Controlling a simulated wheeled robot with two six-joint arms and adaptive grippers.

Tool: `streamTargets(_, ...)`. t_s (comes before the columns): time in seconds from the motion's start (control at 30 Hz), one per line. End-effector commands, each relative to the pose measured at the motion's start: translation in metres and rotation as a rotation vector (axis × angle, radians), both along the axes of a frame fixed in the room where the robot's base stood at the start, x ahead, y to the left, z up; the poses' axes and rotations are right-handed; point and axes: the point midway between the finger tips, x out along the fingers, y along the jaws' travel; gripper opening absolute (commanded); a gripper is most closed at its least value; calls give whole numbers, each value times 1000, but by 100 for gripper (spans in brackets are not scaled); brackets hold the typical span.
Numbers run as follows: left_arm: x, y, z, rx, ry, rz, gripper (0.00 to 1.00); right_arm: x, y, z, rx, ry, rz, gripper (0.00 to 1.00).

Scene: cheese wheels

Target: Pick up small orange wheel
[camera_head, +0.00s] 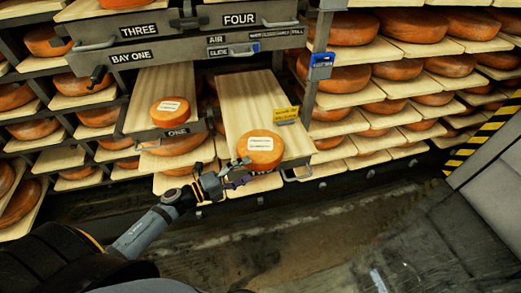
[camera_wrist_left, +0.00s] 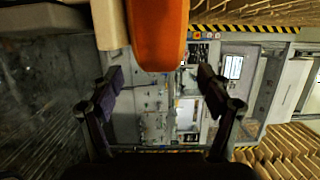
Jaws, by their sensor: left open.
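A small orange cheese wheel (camera_head: 262,158) with a white label sits near the front end of the right pulled-out wooden board (camera_head: 248,100). My left gripper (camera_head: 238,176) is open, low at the left front of this wheel. In the left wrist view, the orange wheel (camera_wrist_left: 160,35) comes in from the top, ahead of the gap between the two open fingers (camera_wrist_left: 160,92); nothing is between them. A second small labelled orange wheel (camera_head: 170,114) sits on the board marked ONE, to the left. My right gripper is not in view.
Racks with many orange wheels (camera_head: 345,78) on wooden boards fill the back and both sides. Grey fronts marked THREE and FOUR (camera_head: 240,20) hang above the boards. A yellow tag (camera_head: 286,115) stands beside the right board. Open floor (camera_head: 330,225) lies in front.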

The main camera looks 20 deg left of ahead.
Motion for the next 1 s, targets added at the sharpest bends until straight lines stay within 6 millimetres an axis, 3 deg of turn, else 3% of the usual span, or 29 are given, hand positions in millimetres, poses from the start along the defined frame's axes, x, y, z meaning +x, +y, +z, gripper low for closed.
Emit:
streamTargets(0.3,37,-26,1,-5,-3,2,78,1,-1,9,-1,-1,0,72)
streamTargets(0.6,41,-30,-1,-1,1,0,77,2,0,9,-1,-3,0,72)
streamTargets(1.0,41,-30,-1,-1,1,0,23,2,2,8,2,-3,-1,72)
